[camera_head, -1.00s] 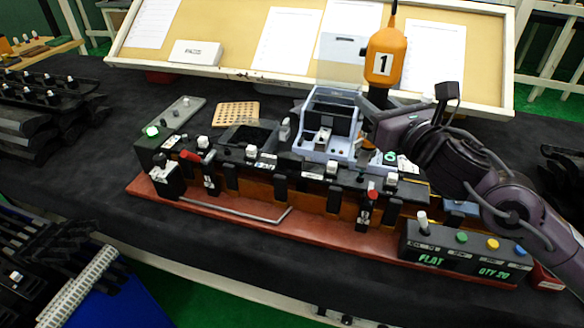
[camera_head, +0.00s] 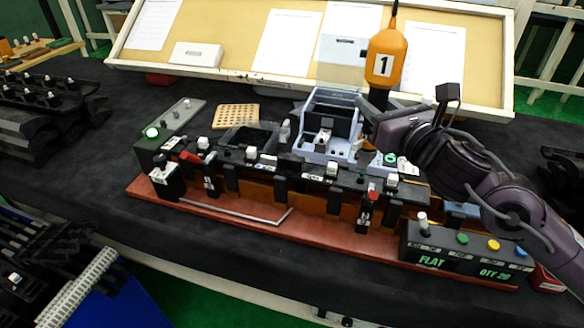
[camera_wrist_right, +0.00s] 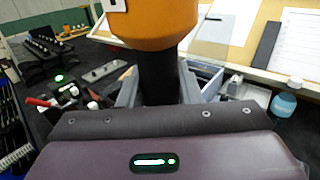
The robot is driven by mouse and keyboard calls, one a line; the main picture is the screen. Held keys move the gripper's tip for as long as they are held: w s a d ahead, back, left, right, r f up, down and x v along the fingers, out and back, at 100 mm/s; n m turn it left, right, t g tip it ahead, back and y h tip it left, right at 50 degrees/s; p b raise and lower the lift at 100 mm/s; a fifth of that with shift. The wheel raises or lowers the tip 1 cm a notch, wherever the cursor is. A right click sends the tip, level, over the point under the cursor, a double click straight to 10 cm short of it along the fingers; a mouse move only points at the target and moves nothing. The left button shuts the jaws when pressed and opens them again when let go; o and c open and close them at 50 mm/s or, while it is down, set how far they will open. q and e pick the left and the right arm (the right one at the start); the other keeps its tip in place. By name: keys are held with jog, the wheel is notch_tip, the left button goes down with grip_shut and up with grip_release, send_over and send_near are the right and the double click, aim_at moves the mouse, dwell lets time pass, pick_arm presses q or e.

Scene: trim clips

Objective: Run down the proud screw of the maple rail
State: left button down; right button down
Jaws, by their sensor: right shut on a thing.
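My right gripper (camera_head: 377,103) is shut on the dark neck of an orange driver (camera_head: 386,58) marked 1. The driver stands upright, and it also fills the upper middle of the right wrist view (camera_wrist_right: 160,25). A brown wooden rail (camera_head: 259,187) runs along the fixture, partly covered by black clips. I cannot make out a proud screw on it. My left gripper is not in view.
The fixture stands on a red base (camera_head: 215,215) with red-handled clamps and a bent metal rod. A pale grey bin unit (camera_head: 323,150) is beside the driver. A control box (camera_head: 465,250) reads FLAT and QTY 20. A tilted paper board stands behind.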

aim_at(382, 75)
jog(key=shift+f, duration=0.4)
jog(key=shift+w+r+p, duration=0.15)
jog(key=shift+r+p, duration=0.55)
jog(key=shift+r, duration=0.45)
jog(key=shift+r+p, duration=1.15)
jog(key=shift+r, duration=0.95)
